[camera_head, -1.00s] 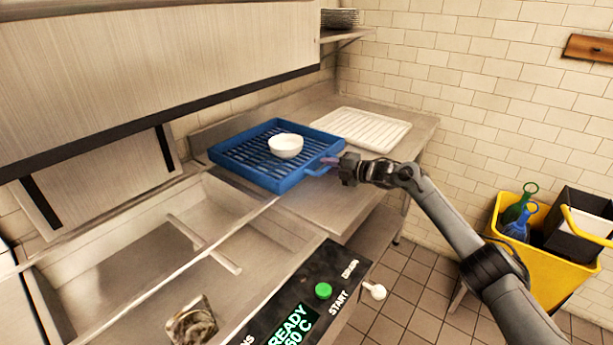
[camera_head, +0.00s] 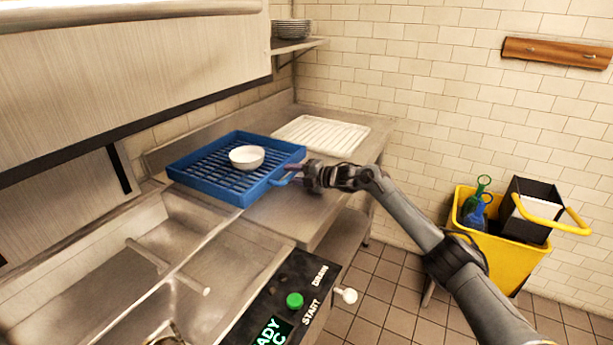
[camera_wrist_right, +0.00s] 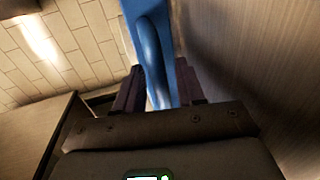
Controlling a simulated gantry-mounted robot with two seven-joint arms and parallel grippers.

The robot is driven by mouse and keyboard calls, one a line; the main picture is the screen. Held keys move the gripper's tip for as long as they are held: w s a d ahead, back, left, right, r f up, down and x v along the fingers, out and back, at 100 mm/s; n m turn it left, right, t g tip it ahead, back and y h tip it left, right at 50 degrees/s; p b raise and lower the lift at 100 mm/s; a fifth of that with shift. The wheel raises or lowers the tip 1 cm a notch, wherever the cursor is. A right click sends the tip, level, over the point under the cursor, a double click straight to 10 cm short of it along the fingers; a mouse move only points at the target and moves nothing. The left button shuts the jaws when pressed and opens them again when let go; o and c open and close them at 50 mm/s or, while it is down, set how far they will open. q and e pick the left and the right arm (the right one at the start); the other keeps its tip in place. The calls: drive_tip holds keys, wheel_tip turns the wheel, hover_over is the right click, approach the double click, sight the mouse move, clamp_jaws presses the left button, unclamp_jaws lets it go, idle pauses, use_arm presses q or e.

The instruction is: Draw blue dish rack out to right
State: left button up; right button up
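The blue dish rack (camera_head: 190,181) lies flat on the steel counter beside the sink, with a white bowl (camera_head: 247,157) inside it. A loop handle (camera_head: 279,181) sticks out from its right side. My right gripper (camera_head: 292,174) is at this handle, reaching in from the right. In the right wrist view the blue handle (camera_wrist_right: 155,60) runs between the two dark fingers of my right gripper (camera_wrist_right: 160,95), which appear closed against its sides. My left gripper is not clearly in view.
A white ribbed drainer (camera_head: 322,134) lies on the counter behind the rack. The sink (camera_head: 190,245) is at front left, with a control panel (camera_head: 290,318) before it. Bare counter (camera_head: 290,215) lies right of the rack. A yellow bin (camera_head: 500,255) stands at right.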

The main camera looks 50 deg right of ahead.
drive_tip(key=b+v, duration=0.2)
drive_tip(key=v, duration=0.7)
drive_tip(key=shift+s+d+f, duration=0.1)
drive_tip(key=shift+f, duration=0.05)
drive_tip(key=shift+s+r+b, duration=0.3)
drive_tip(key=shift+s+b, duration=0.05)
drive_tip(key=shift+s, duration=0.3)
drive_tip(key=shift+s+r, duration=0.1)
